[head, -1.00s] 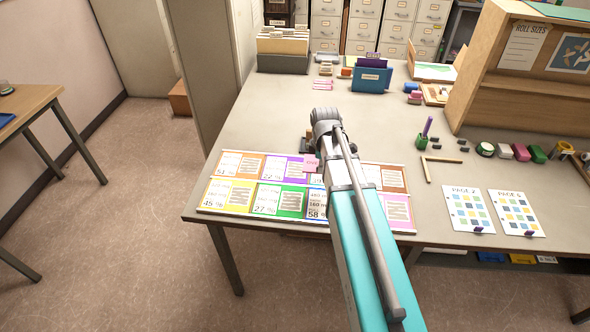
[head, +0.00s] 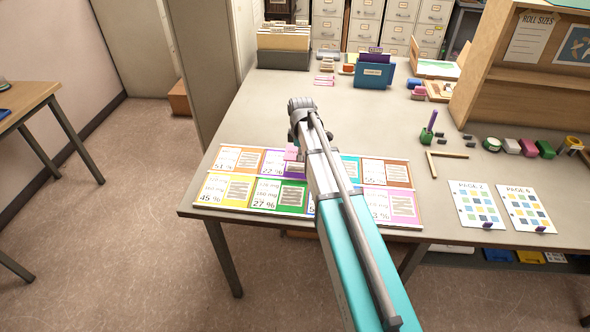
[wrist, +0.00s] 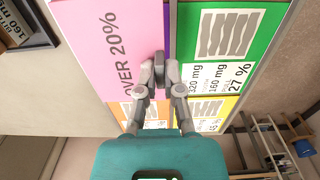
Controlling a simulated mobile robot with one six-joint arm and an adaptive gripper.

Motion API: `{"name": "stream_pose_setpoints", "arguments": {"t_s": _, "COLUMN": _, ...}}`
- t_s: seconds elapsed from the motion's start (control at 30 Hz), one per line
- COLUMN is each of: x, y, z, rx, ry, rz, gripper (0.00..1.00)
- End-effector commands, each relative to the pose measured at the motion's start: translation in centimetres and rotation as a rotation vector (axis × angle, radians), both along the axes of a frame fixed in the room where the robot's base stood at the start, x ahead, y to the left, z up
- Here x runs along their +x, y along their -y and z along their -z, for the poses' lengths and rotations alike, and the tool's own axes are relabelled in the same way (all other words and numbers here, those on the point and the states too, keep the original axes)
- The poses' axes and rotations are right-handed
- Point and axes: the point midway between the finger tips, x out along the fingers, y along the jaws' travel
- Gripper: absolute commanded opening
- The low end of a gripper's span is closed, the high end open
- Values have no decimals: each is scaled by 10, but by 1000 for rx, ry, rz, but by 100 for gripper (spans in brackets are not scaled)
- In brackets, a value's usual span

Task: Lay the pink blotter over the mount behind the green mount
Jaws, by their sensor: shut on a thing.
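The pink blotter (wrist: 105,50), printed "OVER 20%", is pinched at its edge by my gripper (wrist: 159,62). In the head view a small part of the blotter (head: 291,153) shows over the purple mount, partly hidden by my arm. The green mount (head: 283,197), marked 27 %, is in the front row; it also shows in the wrist view (wrist: 232,62). Behind it is the purple mount (head: 271,161), marked 22 %. In the wrist view the blotter covers most of the purple mount, leaving a purple strip beside the green one. I cannot tell whether the blotter touches it.
The orange mount (head: 238,158) is left of the purple one and the yellow mount (head: 236,190) left of the green one. My arm hides the middle mounts. A blue file holder (head: 373,75) stands farther back. The desk behind the mounts is mostly clear.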

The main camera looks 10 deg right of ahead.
Motion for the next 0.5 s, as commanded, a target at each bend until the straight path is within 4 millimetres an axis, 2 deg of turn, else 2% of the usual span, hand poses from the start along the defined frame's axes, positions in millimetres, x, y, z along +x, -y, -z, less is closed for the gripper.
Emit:
{"name": "stream_pose_setpoints", "arguments": {"t_s": 0.03, "x": 6, "y": -2, "z": 10, "rx": 0, "ry": 0, "rz": -1, "gripper": 0}}
{"name": "stream_pose_setpoints", "arguments": {"t_s": 0.2, "x": 16, "y": -9, "z": 24, "rx": 0, "ry": 0, "rz": -1, "gripper": 0}}
{"name": "stream_pose_setpoints", "arguments": {"t_s": 0.5, "x": 22, "y": -13, "z": 31, "rx": 0, "ry": 0, "rz": -1, "gripper": 0}}
